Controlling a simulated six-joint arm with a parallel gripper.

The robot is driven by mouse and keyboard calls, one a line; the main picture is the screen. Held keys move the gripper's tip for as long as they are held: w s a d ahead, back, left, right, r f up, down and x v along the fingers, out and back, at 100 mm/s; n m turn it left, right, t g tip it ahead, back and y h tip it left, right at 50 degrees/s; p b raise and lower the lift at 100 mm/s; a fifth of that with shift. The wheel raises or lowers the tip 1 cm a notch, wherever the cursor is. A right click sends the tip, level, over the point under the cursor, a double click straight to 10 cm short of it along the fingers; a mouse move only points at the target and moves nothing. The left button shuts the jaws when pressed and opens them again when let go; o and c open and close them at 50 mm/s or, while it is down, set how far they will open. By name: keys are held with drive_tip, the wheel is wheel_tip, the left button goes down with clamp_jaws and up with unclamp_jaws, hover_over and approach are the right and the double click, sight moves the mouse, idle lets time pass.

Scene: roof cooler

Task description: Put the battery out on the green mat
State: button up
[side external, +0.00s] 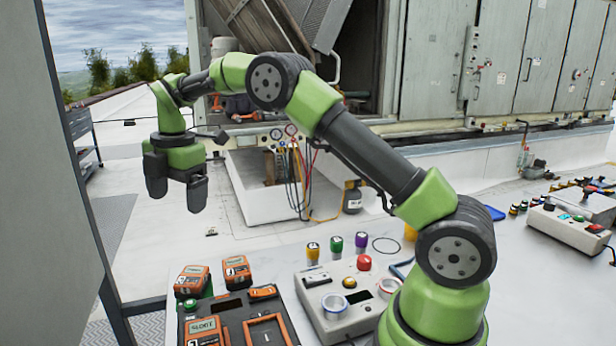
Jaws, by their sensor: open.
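My gripper (177,188) hangs at the left, fingers pointing down, open with nothing between them. It is well above the worktop. Two orange-and-black battery-like blocks, a left one (192,281) and a right one (237,272), stand at the back of a dark unit. Another orange-and-black block (207,330) sits in the front of this dark unit (232,306), whose lower part is cut off by the picture edge. A small green patch shows beside the left block; I cannot tell if it is the green mat. No other green mat is visible.
A grey control box (335,310) with a red knob (364,262) stands right of the dark unit. Yellow, purple and green-topped cylinders stand behind it. Another control box (570,225) is at the far right. The white worktop (535,290) is clear at right.

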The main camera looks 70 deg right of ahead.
drive_tip(key=s+a+r+m+t, duration=0.2)
drive_tip(key=s+r+m, duration=0.55)
drive_tip(key=r, duration=0.25)
drive_tip(key=s+a+m+t+y, duration=0.1)
drive_tip(key=s+m+t, duration=0.1)
drive_tip(key=s+m, duration=0.5)
drive_tip(key=s+a+m+t, duration=0.2)
drive_tip(key=s+m, duration=0.6)
drive_tip(key=s, duration=0.6)
drive_tip(key=shift+f+y, duration=0.15)
drive_tip(key=shift+y, duration=0.25)
